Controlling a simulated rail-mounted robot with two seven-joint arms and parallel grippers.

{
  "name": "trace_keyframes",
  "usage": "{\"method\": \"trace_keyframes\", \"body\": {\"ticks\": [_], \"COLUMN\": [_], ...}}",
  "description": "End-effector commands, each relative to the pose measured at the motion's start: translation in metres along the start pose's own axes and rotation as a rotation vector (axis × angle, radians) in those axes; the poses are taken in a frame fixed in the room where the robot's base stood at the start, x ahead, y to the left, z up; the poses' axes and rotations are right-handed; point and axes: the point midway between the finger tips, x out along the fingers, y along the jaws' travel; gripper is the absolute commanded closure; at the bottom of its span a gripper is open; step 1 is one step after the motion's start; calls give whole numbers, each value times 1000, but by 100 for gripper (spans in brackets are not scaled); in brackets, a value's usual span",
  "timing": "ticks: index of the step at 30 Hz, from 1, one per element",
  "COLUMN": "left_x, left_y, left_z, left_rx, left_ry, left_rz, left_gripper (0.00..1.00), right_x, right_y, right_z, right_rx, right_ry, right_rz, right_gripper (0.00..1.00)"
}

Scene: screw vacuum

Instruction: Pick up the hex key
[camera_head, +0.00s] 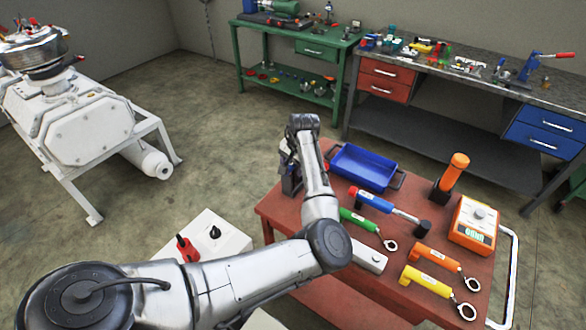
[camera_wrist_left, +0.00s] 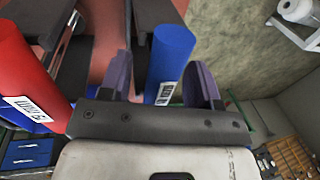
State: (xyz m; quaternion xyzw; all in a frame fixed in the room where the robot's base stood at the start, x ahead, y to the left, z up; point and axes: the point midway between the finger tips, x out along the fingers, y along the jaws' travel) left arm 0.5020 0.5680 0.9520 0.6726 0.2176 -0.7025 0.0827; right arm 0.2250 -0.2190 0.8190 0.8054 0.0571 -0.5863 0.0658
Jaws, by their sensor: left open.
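My left gripper (camera_head: 290,180) reaches down at the far left edge of the red table, mostly hidden behind its own wrist in the head view. In the left wrist view its two dark purple fingers (camera_wrist_left: 165,82) are apart. A blue cylindrical handle (camera_wrist_left: 170,60) with a barcode label shows between the fingers, nearer the right one; I cannot tell whether it touches. I cannot tell for certain which handle is the hex key's. My right gripper is not in view.
The red table (camera_head: 275,209) holds a blue tray (camera_head: 365,168), a blue-and-red tool (camera_head: 372,202), a green tool (camera_head: 358,220), orange and yellow tools with rings, an upright orange-handled tool (camera_head: 455,170) and an orange device (camera_head: 474,222). A white box (camera_head: 215,240) stands left.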

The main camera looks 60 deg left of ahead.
Motion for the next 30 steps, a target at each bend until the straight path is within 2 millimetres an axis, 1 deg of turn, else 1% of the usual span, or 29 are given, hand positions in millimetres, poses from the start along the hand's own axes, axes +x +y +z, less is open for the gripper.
{"method": "trace_keyframes", "body": {"ticks": [1,3,10,27,28,30], "left_x": [8,12,13,13,13,13], "left_y": [0,0,0,0,0,0], "left_z": [0,0,0,0,0,0], "left_rx": [0,0,-1,-1,-1,-1], "left_ry": [-1,1,1,1,1,1], "left_rz": [1,0,0,0,0,0], "left_gripper": [43,43,43,98,100,100], "right_x": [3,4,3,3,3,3], "right_y": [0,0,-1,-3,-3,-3], "right_z": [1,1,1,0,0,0], "right_rx": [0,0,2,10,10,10], "right_ry": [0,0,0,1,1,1], "right_rz": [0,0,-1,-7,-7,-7], "right_gripper": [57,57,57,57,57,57]}}
